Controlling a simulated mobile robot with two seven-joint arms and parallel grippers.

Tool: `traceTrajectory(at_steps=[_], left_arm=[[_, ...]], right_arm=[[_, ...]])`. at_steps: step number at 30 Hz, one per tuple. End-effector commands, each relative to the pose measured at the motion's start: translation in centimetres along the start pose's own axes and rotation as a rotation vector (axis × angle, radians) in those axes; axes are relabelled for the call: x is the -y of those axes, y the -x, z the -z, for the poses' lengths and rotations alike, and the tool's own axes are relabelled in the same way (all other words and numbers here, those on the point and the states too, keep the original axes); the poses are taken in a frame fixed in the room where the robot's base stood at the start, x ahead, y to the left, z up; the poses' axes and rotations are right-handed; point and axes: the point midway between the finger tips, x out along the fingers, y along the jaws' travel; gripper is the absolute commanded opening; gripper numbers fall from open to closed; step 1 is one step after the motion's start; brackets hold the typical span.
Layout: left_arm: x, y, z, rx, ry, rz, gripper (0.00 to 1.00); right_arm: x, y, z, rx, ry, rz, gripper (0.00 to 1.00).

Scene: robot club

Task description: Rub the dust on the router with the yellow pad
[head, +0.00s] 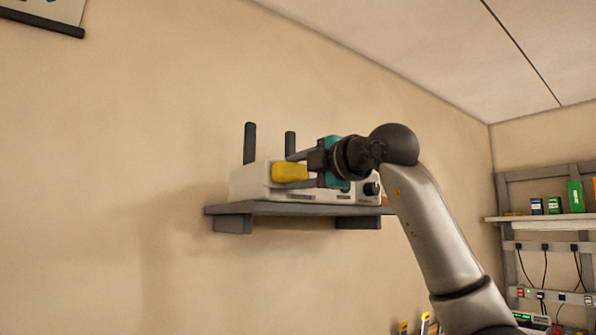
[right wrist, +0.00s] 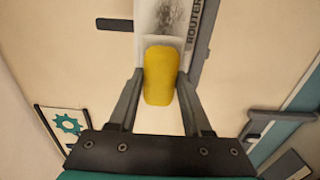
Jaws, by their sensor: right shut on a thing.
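The white router (head: 247,182) sits on a dark wall shelf, with dark upright antennas. In the right wrist view the router (right wrist: 172,16) shows its lettering and a grey smudge of dust on its pale top. My right gripper (head: 289,171) is shut on the yellow pad (head: 291,173), in front of the router in the head view. In the right wrist view the pad (right wrist: 161,76) sits between the two fingers and overlaps the router's near end. I cannot tell whether the pad touches it. My left gripper is not in view.
The grey shelf (head: 270,209) is narrow, with brackets below. An antenna (head: 250,143) stands up at the router's left back. Far right, another shelf (head: 545,217) holds small boxes above hanging cables. The wall left of the router is bare up to a poster (head: 45,12).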

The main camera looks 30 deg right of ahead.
Motion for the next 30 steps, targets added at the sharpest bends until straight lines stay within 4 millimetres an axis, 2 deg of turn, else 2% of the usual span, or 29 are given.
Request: traceTrajectory(at_steps=[22,30], left_arm=[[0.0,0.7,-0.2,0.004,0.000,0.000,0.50],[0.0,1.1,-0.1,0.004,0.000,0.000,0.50]], right_arm=[[0.0,-1.3,-0.1,-0.001,0.000,0.001,0.04],[-0.1,-1.2,-1.9,0.001,-0.003,0.000,0.04]])
